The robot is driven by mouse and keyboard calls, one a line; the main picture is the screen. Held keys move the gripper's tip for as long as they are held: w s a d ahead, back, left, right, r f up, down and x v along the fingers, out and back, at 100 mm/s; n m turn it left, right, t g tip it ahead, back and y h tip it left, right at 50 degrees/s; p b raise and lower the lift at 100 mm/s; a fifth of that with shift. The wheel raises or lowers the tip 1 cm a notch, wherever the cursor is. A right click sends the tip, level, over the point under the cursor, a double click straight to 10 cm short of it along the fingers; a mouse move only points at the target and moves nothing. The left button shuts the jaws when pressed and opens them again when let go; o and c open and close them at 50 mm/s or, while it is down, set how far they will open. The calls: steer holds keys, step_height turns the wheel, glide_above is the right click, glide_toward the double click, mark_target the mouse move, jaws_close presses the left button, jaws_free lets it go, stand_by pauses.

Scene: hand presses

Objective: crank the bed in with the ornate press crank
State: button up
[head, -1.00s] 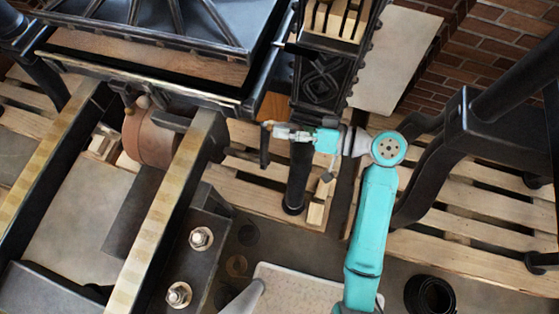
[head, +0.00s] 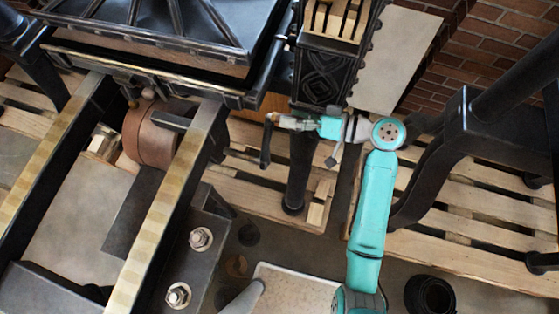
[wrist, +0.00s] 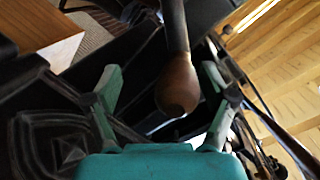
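The ornate press (head: 330,80) is black with a diamond relief on its side. The bed (head: 150,80) is at the upper left, above the rails (head: 160,220). The dark crank arm (head: 265,148) hangs beside the press, left of my gripper (head: 280,120). In the wrist view the crank's brown wooden handle (wrist: 178,88) is between the two spread fingers of my gripper (wrist: 162,85). A gap shows on each side of the handle, so the fingers are open around it and not closed on it. In the head view the fingertips partly hide the handle.
A brown drum (head: 150,135) sits between the rails. Another black press frame (head: 490,120) stands at the right. Wooden pallets (head: 450,240) lie under the presses, and a pale tray (head: 300,288) is on the floor in front. A brick wall (head: 510,40) closes the upper right.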

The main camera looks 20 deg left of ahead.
steer(key=shift+o, duration=0.4)
steer(key=shift+s+r, duration=0.1)
steer(key=shift+r, duration=0.05)
steer(key=v, duration=0.8)
stand_by(0.4)
steer(key=shift+a, duration=0.1)
stand_by(0.4)
steer(key=s+d+f+m+t+h, duration=0.1)
steer(key=s+f+m+t+h, duration=0.15)
steer(key=f, duration=0.35)
steer(key=s+d+f+m+t+h, duration=0.1)
steer(key=s+f+m+t, duration=0.1)
steer(key=f+m+t, duration=0.3)
steer(key=s+d+f+m+t+h, duration=0.2)
steer(key=s+d+f+m+h, duration=0.1)
steer(key=s+d+f+h, duration=0.5)
steer(key=s+d+r+t+h, duration=0.1)
steer(key=s+d+r, duration=0.15)
steer(key=s, duration=0.35)
steer(key=s+d+r+t+h, duration=0.1)
steer(key=s+d+r+h, duration=0.15)
steer(key=s, duration=0.35)
steer(key=s+d+r+n+t, duration=0.2)
steer(key=s+r, duration=0.6)
steer(key=r, duration=0.4)
steer(key=shift+s+d+t+h, duration=0.3)
steer(key=shift+s+d+t, duration=0.05)
steer(key=shift+s, duration=0.05)
